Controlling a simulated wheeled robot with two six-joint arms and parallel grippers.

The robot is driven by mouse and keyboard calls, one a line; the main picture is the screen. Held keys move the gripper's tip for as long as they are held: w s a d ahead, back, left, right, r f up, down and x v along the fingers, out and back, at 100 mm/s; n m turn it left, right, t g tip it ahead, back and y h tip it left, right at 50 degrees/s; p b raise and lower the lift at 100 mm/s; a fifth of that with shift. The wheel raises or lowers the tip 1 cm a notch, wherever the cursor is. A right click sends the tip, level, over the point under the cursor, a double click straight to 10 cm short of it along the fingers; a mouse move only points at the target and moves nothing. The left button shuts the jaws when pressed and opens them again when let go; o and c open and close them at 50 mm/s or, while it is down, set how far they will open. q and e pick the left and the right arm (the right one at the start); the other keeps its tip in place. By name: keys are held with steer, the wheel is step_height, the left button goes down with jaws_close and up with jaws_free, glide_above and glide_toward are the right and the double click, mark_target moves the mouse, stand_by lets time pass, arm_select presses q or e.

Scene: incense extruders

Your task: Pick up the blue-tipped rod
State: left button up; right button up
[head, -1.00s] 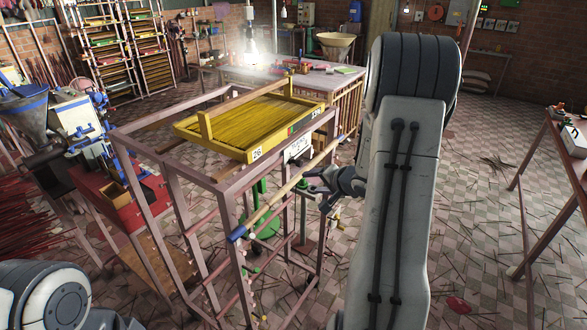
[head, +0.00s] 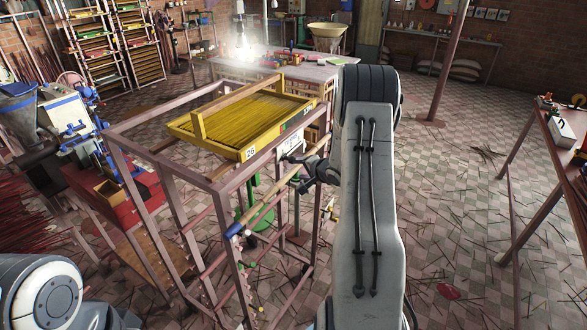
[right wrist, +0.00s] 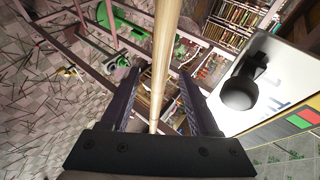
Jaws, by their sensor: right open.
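The blue-tipped rod is a long pale wooden rod (head: 262,206) on the near right side of the metal frame, slanting up to the right. Its blue tip (head: 233,230) is at the lower left end. My right gripper (head: 297,182) is at the rod's upper part. In the right wrist view the rod (right wrist: 165,50) runs lengthwise between the two spread fingers (right wrist: 158,80). The jaws are open, and I cannot tell whether either finger touches it. The rod's far end is partly hidden by my gripper and arm. My left gripper is outside the view.
The pink metal frame (head: 226,245) carries a yellow tray (head: 185,133) of sticks, close above the rod. A white sign (head: 291,143) hangs beside the gripper. A red bench (head: 125,200) stands left. Open floor, littered with sticks, lies right.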

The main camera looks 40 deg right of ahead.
steer(key=shift+w+f, duration=0.1)
steer(key=shift+w, duration=0.1)
jaws_close()
stand_by(1.3)
